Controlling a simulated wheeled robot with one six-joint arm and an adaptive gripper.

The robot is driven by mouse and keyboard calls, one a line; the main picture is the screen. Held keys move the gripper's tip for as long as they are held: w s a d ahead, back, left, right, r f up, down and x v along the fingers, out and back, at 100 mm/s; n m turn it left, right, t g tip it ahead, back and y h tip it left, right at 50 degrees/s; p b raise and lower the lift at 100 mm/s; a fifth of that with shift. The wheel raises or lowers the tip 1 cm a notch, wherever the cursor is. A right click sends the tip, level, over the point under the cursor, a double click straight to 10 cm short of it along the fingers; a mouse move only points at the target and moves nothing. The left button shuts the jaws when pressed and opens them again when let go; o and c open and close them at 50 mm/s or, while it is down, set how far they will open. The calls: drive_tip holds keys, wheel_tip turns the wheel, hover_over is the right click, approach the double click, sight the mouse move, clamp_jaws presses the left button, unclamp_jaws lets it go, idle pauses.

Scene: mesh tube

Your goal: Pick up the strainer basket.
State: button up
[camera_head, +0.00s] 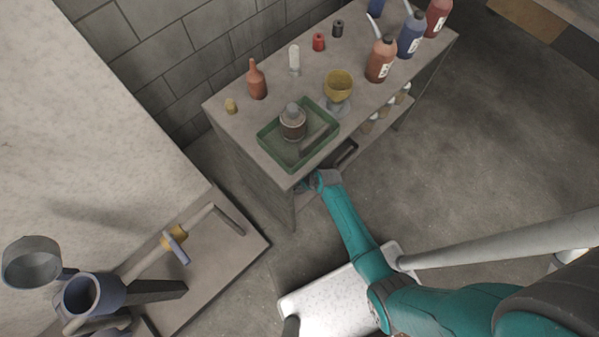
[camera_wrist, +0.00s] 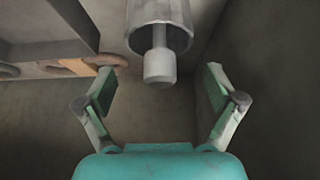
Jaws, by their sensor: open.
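A grey cylinder (camera_wrist: 160,22) with a short stem and a rounded knob (camera_wrist: 159,68) shows in the wrist view. It looks like the strainer basket, but I cannot make out any mesh. The knob points toward my gripper (camera_wrist: 157,88) and appears between the open fingers, with gaps on both sides. The cylinder's upper end is cut off by the picture edge. In the head view my gripper (camera_head: 309,184) is at the lower front edge of the bench, partly hidden by my wrist. The cylinder cannot be made out there.
The bench (camera_head: 222,108) carries a green tray (camera_head: 270,146), a yellow funnel (camera_head: 339,83) and several bottles. A blue pipe fitting (camera_head: 84,294) and a grey round part (camera_head: 30,262) are at lower left. Reddish rings (camera_wrist: 75,67) lie left in the wrist view. Floor between is clear.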

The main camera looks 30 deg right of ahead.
drive_tip(key=shift+x, duration=1.45)
drive_tip(key=c, duration=1.8)
drive_tip(key=shift+o, duration=0.2)
